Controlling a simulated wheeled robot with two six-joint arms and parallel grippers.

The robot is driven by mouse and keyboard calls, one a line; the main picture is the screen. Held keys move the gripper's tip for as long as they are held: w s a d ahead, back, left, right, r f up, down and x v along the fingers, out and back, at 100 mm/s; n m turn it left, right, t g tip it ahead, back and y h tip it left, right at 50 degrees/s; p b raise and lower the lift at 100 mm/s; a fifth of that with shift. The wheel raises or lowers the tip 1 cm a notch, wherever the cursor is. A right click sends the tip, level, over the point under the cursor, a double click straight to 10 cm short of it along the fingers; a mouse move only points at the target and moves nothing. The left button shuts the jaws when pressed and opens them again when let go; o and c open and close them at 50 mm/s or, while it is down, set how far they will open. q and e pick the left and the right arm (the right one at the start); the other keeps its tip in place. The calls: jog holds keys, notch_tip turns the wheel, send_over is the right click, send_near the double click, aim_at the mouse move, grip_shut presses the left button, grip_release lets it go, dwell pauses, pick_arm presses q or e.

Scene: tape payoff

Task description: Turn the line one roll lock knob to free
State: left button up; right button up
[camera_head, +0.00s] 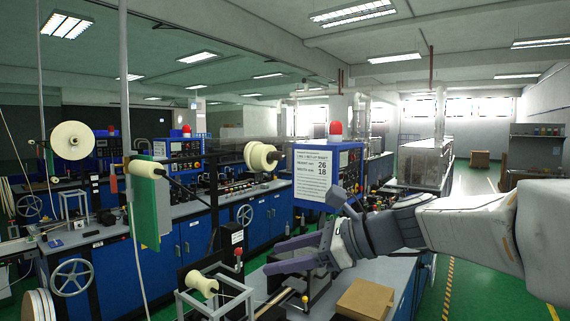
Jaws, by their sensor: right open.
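My right gripper (272,257) reaches in from the right, with its two fingers apart and nothing between them. It is above the grey bench top (385,272), and its fingertips point left. A small red knob (238,252) on a dark post is left of the fingertips, apart from them in the picture. A cream spool (262,157) on a rod stands above and left of the gripper. I cannot tell which part is the line one roll lock knob or how it is turned. My left gripper is not in view.
A small frame with a cream roller (201,284) and a cardboard box (365,299) are on the near bench. A green panel (148,210) stands at left. Green floor is open at right.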

aim_at(282, 156)
jog(key=w+d+r+m+t+y+p, duration=0.1)
jog(key=w+d+r+m+t, duration=0.25)
jog(key=r, duration=0.45)
jog(key=w+d+r+m+t+y+p, duration=0.1)
jog(key=w+d+r+m+t, duration=0.1)
jog(key=w+d+r+m, duration=0.45)
jog(key=w+a+p, duration=0.1)
jog(key=a, duration=0.1)
jog(key=a+r+n+p, duration=0.1)
jog(key=a+p, duration=0.1)
jog(key=a, duration=0.1)
jog(key=w+a+n+p, duration=0.1)
jog(key=a, duration=0.2)
jog(key=shift+w+a+r, duration=0.1)
jog(key=shift+w+r, duration=0.15)
jog(key=shift+w, duration=0.05)
jog(key=shift+w+a+f+p, duration=0.1)
jog(key=shift+w+a+p, duration=0.25)
jog(key=shift+w+a, duration=0.15)
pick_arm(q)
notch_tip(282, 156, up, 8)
pick_arm(e)
jog(key=shift+s+n, duration=0.1)
jog(key=shift+n, duration=0.2)
grip_shut()
